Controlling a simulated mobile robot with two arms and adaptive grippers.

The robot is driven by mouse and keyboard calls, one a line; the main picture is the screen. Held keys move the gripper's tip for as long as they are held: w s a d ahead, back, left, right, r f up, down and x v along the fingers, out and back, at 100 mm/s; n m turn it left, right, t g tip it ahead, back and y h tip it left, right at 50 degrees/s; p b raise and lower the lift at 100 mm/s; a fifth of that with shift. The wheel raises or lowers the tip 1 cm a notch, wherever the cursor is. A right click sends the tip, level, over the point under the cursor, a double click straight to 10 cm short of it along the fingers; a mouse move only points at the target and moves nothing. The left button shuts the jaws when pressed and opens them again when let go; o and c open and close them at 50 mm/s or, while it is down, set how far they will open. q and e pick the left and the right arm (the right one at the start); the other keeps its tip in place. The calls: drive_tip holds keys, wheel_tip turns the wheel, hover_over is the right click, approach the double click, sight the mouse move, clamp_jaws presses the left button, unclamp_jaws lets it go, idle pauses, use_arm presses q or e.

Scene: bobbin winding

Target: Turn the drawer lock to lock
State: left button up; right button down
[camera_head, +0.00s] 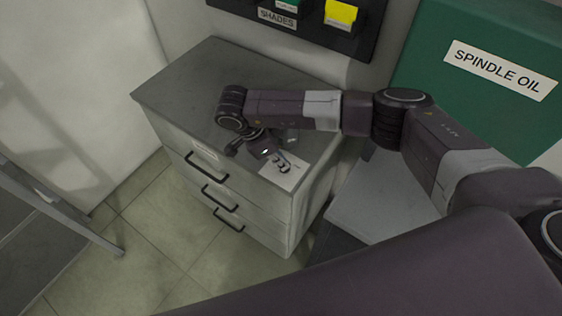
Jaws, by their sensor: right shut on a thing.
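The grey drawer cabinet (185,82) stands against the wall, with three black-handled drawers on its front. A pale plate (295,175) lies at the right front corner of its top, where the drawer lock appears to be. My right gripper (282,167) reaches down over this plate from above and is shut on the drawer lock. The fingers hide most of the lock, so its angle cannot be read. My left gripper is not in view.
A green box labelled SPINDLE OIL (480,75) stands at the right. A dark rack labelled SHADES (300,22) hangs behind the cabinet. The rest of the cabinet top is mostly bare. Tiled floor (150,240) lies in front, with a grey frame (65,210) at left.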

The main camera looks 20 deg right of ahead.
drive_tip(key=n+t+b, duration=0.1)
drive_tip(key=n+b, duration=0.3)
drive_tip(key=b, duration=0.1)
drive_tip(key=n+t+y+b, duration=0.1)
drive_tip(key=n+b, duration=0.3)
drive_tip(key=b, duration=0.2)
drive_tip(key=n+t+y+b, duration=0.1)
drive_tip(key=n+t+b, duration=0.1)
drive_tip(key=b, duration=0.4)
drive_tip(key=shift+s+d+f+n, duration=0.25)
drive_tip(key=shift+s+n, duration=0.15)
drive_tip(key=shift+n, duration=0.5)
drive_tip(key=shift+r+n+y+b, duration=0.35)
drive_tip(key=shift+n+b, duration=0.45)
drive_tip(key=shift+b, duration=0.4)
drive_tip(key=c, duration=2.1)
unclamp_jaws()
drive_tip(key=shift+s, duration=0.1)
